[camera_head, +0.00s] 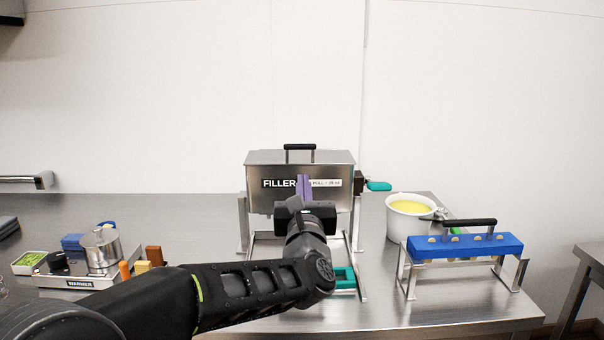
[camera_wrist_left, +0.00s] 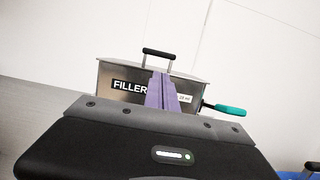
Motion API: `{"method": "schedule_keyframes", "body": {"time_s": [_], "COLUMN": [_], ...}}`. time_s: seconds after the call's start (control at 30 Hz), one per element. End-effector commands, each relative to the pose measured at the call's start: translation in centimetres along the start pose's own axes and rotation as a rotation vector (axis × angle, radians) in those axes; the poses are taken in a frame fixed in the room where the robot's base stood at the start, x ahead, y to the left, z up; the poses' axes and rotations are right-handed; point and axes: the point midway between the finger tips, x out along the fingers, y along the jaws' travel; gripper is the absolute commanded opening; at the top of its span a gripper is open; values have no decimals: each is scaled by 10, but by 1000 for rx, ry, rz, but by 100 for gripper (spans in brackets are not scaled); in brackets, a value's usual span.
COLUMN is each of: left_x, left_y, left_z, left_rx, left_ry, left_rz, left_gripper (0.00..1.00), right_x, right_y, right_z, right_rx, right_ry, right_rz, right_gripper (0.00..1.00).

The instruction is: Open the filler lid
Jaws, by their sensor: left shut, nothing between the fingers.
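The filler (camera_head: 275,200) is a steel box on a metal stand at the middle of the steel table. Its lid (camera_head: 262,157) lies flat and closed on top, with a black bar handle (camera_head: 300,147). My left gripper (camera_head: 303,180) is in front of the filler's front face, below the handle, its purple fingers together and empty. In the left wrist view the fingers (camera_wrist_left: 162,75) overlap the front face, below the lid handle (camera_wrist_left: 158,53). I cannot tell whether they touch the face. My right gripper is not in view.
A teal-handled lever (camera_head: 378,186) sticks out at the filler's right. A white tub (camera_head: 392,222) of yellow mix and a blue block (camera_head: 464,250) on a stand are further right. A warmer tray (camera_head: 80,283) with several items is at left. The table behind it is clear.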

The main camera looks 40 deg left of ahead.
Motion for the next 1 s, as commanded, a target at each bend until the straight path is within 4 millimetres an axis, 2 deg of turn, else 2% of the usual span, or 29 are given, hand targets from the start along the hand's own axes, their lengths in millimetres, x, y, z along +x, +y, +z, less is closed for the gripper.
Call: {"method": "schedule_keyframes", "body": {"time_s": [0.07, 0.57, 0.77, 1.0], "left_x": [-2, 4, 27, 69], "left_y": [0, 0, 0, 0], "left_z": [-8, -6, -6, -4], "left_rx": [0, 1, 3, 2], "left_ry": [-1, 1, 2, 2], "left_rz": [0, 0, 1, 0], "left_gripper": [0, 0, 0, 0], "right_x": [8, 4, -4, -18], "right_y": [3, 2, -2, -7], "right_z": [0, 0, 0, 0], "right_rx": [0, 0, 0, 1], "right_ry": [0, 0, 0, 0], "right_rz": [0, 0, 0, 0], "right_gripper": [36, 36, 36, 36]}}
